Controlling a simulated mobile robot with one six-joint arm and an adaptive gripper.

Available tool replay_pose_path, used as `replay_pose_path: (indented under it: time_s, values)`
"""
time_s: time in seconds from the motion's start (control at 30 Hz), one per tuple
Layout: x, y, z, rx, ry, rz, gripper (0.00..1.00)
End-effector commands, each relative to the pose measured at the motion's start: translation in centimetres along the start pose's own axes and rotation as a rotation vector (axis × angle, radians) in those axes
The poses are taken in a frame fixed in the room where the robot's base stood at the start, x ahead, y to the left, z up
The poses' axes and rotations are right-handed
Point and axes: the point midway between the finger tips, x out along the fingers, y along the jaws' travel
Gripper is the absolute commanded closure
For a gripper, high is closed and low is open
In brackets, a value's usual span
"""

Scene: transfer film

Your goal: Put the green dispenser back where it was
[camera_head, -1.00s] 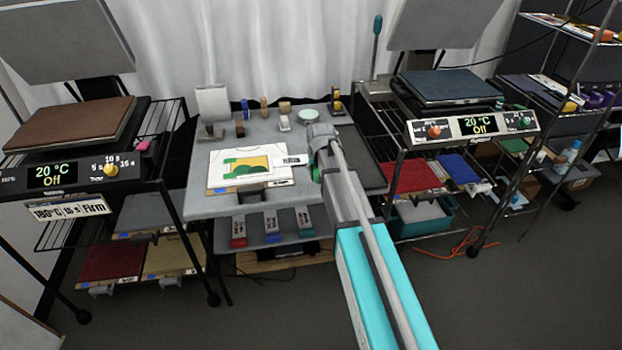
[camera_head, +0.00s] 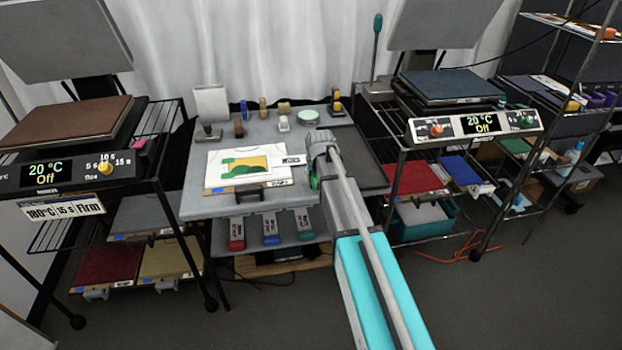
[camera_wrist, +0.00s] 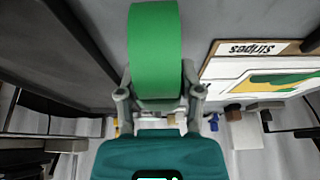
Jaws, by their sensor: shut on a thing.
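My gripper (camera_wrist: 157,92) is shut on the green dispenser (camera_wrist: 154,45), with one finger on each side of it. In the wrist view the dispenser shows as a wide green band reaching to the top edge. In the head view my gripper (camera_head: 319,160) is over the right part of the grey worktable (camera_head: 220,209). Only a small green piece of the dispenser (camera_head: 313,183) shows there beside my gripper; my arm hides the rest. I cannot tell whether the dispenser touches the table.
A white sheet with a green and yellow print (camera_head: 216,180) lies left of my gripper. Small items, including a yellow and dark one (camera_head: 336,102), stand along the table's back. A dark panel (camera_head: 362,160) lies to the right. Heat presses (camera_head: 75,125) (camera_head: 450,85) flank the table.

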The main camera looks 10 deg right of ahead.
Motion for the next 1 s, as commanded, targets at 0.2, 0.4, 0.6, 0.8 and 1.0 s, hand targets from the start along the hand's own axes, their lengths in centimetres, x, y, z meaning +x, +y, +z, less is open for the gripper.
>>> replay_pose_path:
  time_s: [0.2,0.4,0.6,0.8,1.0]
  values:
    - [0.05,-0.02,0.03,0.0,0.0,0.0,0.9]
    - [0.22,-0.03,0.09,0.0,0.0,0.0,0.9]
    - [0.31,-0.03,0.13,0.0,0.0,0.0,0.32]
    - [0.3,-0.03,0.13,0.0,0.0,0.0,0.18]
    - [0.3,-0.03,0.13,0.0,0.0,0.0,0.18]
